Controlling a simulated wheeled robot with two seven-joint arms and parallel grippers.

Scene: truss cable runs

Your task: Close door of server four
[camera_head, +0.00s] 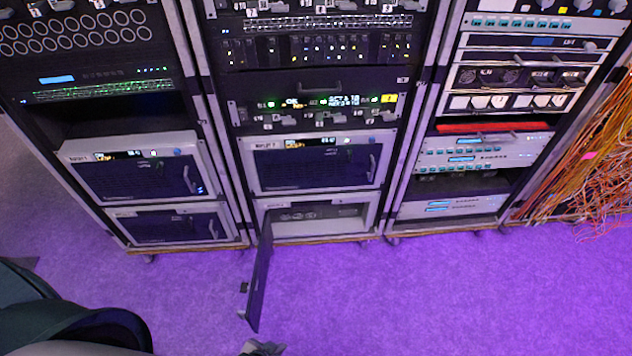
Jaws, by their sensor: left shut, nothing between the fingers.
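The lowest server (315,216) in the middle rack stands open, its light grey front and inner parts showing. Its dark door (260,283) is hinged at the server's left edge and swung out over the floor, almost edge-on to me. The door has a small handle near its outer edge. The server's label is too small to read. My left gripper (262,348) is shut and empty at the bottom edge, just below the door's near end and mostly cut off. I cannot tell if it touches the door. My right gripper is not in view.
A closed server (312,164) sits directly above the open one. The left rack holds two closed servers (135,176) (170,225). Orange cables (590,160) hang at the far right. The purple floor (440,295) is clear to the door's right.

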